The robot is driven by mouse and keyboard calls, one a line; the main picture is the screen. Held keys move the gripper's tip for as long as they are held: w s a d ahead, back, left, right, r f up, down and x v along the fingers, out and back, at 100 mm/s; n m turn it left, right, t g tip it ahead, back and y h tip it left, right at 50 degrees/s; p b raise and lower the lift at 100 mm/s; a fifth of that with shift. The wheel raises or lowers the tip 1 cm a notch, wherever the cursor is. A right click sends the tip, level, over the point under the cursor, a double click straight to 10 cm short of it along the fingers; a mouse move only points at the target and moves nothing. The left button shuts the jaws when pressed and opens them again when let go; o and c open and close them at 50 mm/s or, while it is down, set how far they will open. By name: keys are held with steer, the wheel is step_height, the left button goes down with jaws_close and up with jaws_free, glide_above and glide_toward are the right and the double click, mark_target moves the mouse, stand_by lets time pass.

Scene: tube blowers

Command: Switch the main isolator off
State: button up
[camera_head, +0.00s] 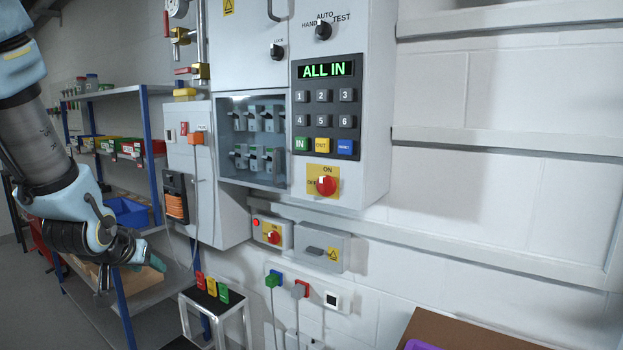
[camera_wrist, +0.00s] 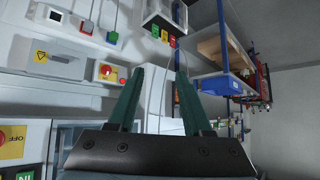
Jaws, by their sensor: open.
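A red rotary knob (camera_head: 326,186) sits on a yellow plate marked ON at the top and OFF at the left, below the keypad on the tall grey cabinet. It is partly seen at the left edge of the wrist view (camera_wrist: 3,138). A second red knob on yellow (camera_head: 273,237) is on a small box lower down, also in the wrist view (camera_wrist: 106,72). No label reading "main isolator" is legible, and I cannot tell either knob's setting. My gripper (camera_wrist: 163,72) is open and empty, its fingers apart, left of the cabinets and touching neither knob.
The cabinet's display (camera_head: 327,69) reads ALL IN, above a keypad (camera_head: 321,120). A grey lidded box (camera_head: 315,249) is beside the small switch box. Plugs and sockets (camera_head: 300,290) are below. A step stool (camera_head: 213,300) and blue-posted shelving (camera_head: 151,130) stand left.

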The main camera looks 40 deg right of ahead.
steer(key=s+d+r+m+h+p, duration=0.1)
steer(key=s+d+r+m+h, duration=0.15)
steer(key=d, duration=0.55)
steer(key=s+d+r+m+h, duration=0.1)
steer(key=d+r+h, duration=0.2)
steer(key=d, duration=0.4)
steer(key=m+g+h+p, duration=0.1)
steer(key=m+g+h, duration=0.25)
steer(key=h, duration=0.35)
glide_toward(321, 183)
steer(key=shift+m, duration=0.4)
steer(key=p+x, duration=0.4)
steer(key=x, duration=0.3)
steer(key=shift+r+p, duration=0.1)
steer(key=shift+p, duration=0.2)
steer(key=shift+w+d, duration=0.1)
steer(key=shift+d, duration=0.55)
steer(key=shift+c, duration=0.2)
jaws_close()
